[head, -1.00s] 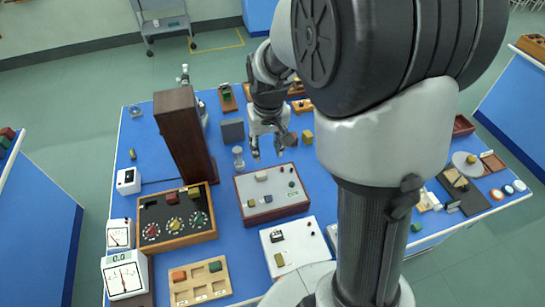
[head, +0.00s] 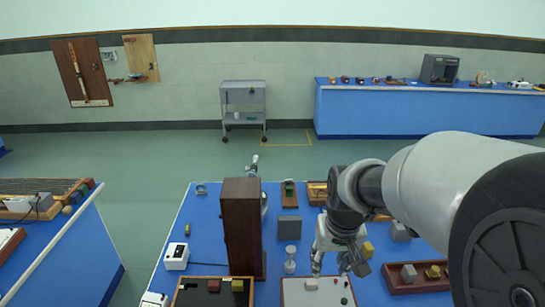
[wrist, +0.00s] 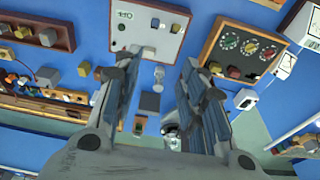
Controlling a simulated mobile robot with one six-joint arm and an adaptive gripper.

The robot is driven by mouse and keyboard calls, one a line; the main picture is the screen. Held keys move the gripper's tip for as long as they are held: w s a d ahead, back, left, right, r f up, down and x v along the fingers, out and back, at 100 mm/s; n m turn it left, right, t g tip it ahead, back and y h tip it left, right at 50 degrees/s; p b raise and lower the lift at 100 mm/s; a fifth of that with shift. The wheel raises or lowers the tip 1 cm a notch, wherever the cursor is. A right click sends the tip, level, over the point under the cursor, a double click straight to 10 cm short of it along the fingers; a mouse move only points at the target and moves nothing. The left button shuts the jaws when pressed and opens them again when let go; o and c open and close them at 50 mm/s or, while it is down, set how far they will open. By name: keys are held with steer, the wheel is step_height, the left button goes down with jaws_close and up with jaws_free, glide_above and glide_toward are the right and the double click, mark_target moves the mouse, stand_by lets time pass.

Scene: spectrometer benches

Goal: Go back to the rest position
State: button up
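My gripper (head: 336,268) hangs over the blue bench in the head view, by the back edge of a white-topped box (head: 303,297). In the wrist view my gripper (wrist: 158,68) has its two fingers wide apart, with nothing held between them. The white-topped box (wrist: 150,28) shows beyond the fingertips in the wrist view. I cannot tell its exact distance from the fingers. My arm comes in from the right in the head view and covers part of the bench.
A tall dark wooden block (head: 241,225) stands left of the gripper. A grey block (head: 290,228) and a glass piece (head: 290,260) stand between them. A brown tray (head: 418,288) lies to the right. A grey cart (head: 243,104) stands by the wall, with free floor in front.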

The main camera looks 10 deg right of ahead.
steer(key=s+a+f+t+b, duration=0.1)
steer(key=s+a+b, duration=0.1)
steer(key=s+b, duration=0.3)
steer(key=s+a+f+n+t+b, duration=0.1)
steer(key=s+b, duration=0.4)
steer(key=s, duration=0.8)
steer(key=shift+s+a+f, duration=0.15)
steer(key=shift+a+f, duration=0.25)
steer(key=shift+a, duration=0.3)
